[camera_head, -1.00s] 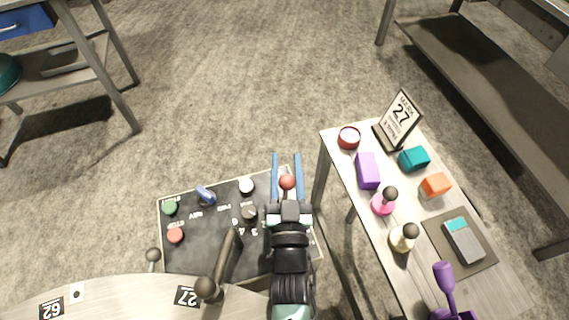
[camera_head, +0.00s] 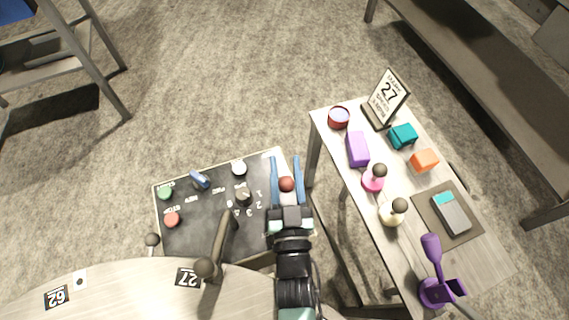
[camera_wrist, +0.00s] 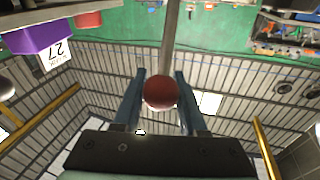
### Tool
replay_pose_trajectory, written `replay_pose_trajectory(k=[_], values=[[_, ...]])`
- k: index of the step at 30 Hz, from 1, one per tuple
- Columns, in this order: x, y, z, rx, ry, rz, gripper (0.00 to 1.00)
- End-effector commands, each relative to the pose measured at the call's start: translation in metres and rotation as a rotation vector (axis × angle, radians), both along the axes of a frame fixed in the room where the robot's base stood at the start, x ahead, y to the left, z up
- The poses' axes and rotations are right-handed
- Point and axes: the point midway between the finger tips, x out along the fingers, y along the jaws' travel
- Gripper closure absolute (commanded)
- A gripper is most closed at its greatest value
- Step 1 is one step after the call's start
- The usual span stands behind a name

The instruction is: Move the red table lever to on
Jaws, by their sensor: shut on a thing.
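The red ball knob of the lever (camera_head: 286,184) shows at the right side of the dark control panel (camera_head: 190,245) in the head view. My gripper (camera_head: 285,158) has its two blue fingers on either side of the knob and is shut on it. In the wrist view the red knob (camera_wrist: 160,93) sits between the fingers of my gripper (camera_wrist: 160,73), with a grey rod behind it. My gripper hides the lever's base and any on mark beside it.
The panel also carries a green button (camera_head: 165,193), a red button (camera_head: 172,219), a blue switch (camera_head: 200,180) and a dark-handled lever (camera_head: 220,247). A side table (camera_head: 408,258) with several objects stands close on the right. Open floor lies beyond the panel.

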Motion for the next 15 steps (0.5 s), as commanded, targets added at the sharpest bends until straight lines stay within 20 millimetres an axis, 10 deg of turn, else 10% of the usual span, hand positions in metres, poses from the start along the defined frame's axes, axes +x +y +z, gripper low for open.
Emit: replay_pose_trajectory(k=[5,6,11,15], values=[[0.0009,-0.004,0.0093,0.0,-0.023,-0.007,1.0],[0.0009,-0.0042,0.0093,0.0,-0.023,-0.007,0.57],[0.0008,-0.0032,0.0075,0.0,-0.018,-0.006,0.29],[0.0006,-0.0022,0.0058,0.0,-0.015,-0.003,0.29]])
